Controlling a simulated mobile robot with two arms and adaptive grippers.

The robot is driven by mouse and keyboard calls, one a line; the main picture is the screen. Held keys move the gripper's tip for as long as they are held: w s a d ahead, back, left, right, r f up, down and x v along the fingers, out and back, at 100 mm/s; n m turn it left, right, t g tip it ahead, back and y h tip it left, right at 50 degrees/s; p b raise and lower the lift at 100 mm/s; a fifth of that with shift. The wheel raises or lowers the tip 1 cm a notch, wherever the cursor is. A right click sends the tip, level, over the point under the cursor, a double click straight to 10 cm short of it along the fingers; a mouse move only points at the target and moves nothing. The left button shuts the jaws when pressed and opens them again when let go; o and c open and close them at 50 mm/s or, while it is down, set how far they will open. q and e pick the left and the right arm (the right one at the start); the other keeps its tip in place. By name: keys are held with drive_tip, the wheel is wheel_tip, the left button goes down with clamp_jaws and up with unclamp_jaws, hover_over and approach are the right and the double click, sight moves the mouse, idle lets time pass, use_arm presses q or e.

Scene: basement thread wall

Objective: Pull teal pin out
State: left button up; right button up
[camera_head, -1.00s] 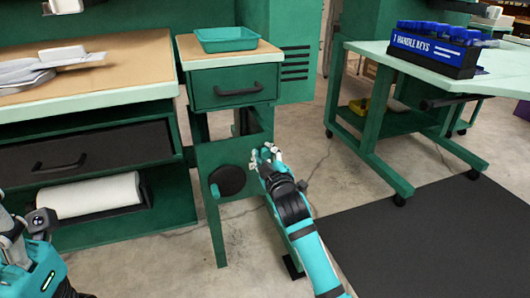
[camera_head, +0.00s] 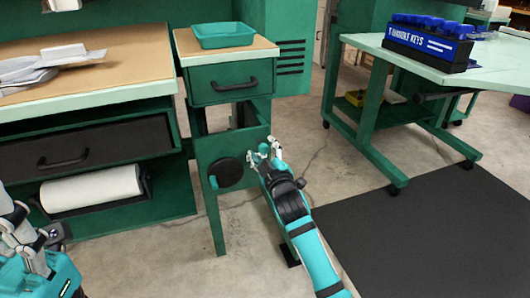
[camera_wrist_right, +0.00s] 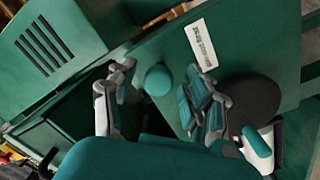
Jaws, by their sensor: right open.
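The teal pin (camera_wrist_right: 158,80) shows in the right wrist view as a round teal head on the green panel of the small cabinet. In the head view the pin (camera_head: 263,148) is a small teal spot at my right gripper's fingertips. My right gripper (camera_wrist_right: 160,76) is open, with one finger on each side of the pin's head and visible gaps between. The pin's shaft is hidden. My left gripper (camera_head: 18,228) is partly in the head view at the lower left edge, away from the pin; its jaw state is unclear.
A black disc (camera_head: 230,172) with a teal handle (camera_head: 213,182) is on the cabinet left of the pin. A drawer (camera_head: 231,84) and teal tray (camera_head: 222,36) are above. A workbench (camera_head: 105,66) stands left. Open floor and a black mat (camera_head: 430,235) lie right.

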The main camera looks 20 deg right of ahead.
drive_tip(key=s, duration=1.2)
drive_tip(key=shift+a, duration=0.2)
